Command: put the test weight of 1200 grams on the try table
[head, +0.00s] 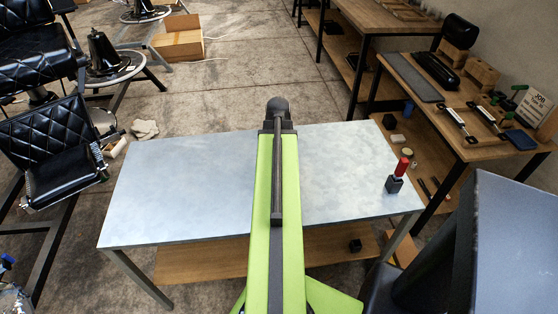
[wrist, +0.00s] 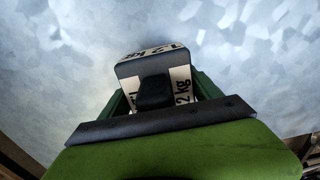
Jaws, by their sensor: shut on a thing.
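The test weight (wrist: 138,70) is a dark block with white labels, one reading "1.2 kg". My gripper (wrist: 158,92) is shut on it, its green fingers on both sides, in the wrist view. Behind the weight is a pale, mottled metal surface; I cannot tell whether the weight touches it. In the head view a pale metal-topped table (head: 180,190), which I take as the try table, stands before me. My green arm reaches over its middle and hides the gripper and weight there.
A red-handled tool in a dark block (head: 395,184) stands at the table's right end. The left part of the top is bare. A wooden bench (head: 440,130) with tools stands at right. A black padded chair (head: 50,145) is at left.

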